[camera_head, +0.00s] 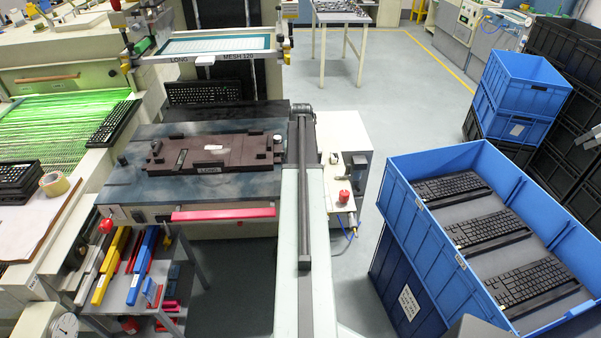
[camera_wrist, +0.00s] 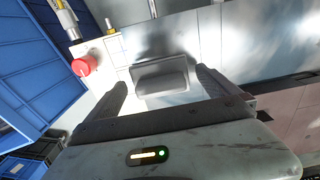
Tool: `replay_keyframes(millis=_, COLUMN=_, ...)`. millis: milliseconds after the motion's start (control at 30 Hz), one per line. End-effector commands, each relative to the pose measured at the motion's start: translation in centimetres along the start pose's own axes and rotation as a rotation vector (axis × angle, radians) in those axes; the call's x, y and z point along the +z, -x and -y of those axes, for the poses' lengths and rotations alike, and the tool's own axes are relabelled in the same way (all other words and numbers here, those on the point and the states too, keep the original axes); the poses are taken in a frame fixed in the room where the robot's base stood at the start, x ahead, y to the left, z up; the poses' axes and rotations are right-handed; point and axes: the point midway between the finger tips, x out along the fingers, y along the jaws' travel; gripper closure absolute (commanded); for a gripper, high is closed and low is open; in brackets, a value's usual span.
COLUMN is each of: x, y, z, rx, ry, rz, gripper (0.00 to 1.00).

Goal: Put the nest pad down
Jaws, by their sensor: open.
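The nest pad, a dark brown plate with raised blocks and a LONG label (camera_head: 208,169), lies flat on the blue-grey machine table (camera_head: 130,185) in the head view. A small white piece lies on its middle. In the wrist view my gripper (camera_wrist: 163,88) is open, its two dark fingers apart. A grey block on a pale metal surface shows between and beyond the fingers; I cannot tell whether they touch it. A brownish surface shows at the right of the wrist view, perhaps the pad. My gripper cannot be made out in the head view.
A framed screen marked LONG (camera_head: 220,45) stands above and behind the table. A pink-red bar (camera_head: 223,214) runs along the table's front. A red button (camera_head: 344,196) sits on the pale cabinet at right. A blue crate (camera_head: 475,160) holds several keyboards. Floor between is clear.

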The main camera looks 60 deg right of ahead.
Motion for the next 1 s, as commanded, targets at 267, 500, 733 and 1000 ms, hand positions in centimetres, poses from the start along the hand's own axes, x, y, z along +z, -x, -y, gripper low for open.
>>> replay_keyframes(millis=267, x=0.0, y=1.4, z=0.0, rx=0.000, ry=0.000, rz=0.000, gripper=0.01)
replay_keyframes(millis=500, x=0.0, y=6.0, z=-0.1, rx=0.000, ry=-0.001, rz=0.000, gripper=0.01)
replay_keyframes(millis=733, x=0.0, y=11.0, z=-0.1, rx=0.000, ry=-0.001, rz=0.000, gripper=0.01)
replay_keyframes(millis=1000, x=0.0, y=12.5, z=-0.1, rx=0.000, ry=-0.001, rz=0.000, gripper=0.01)
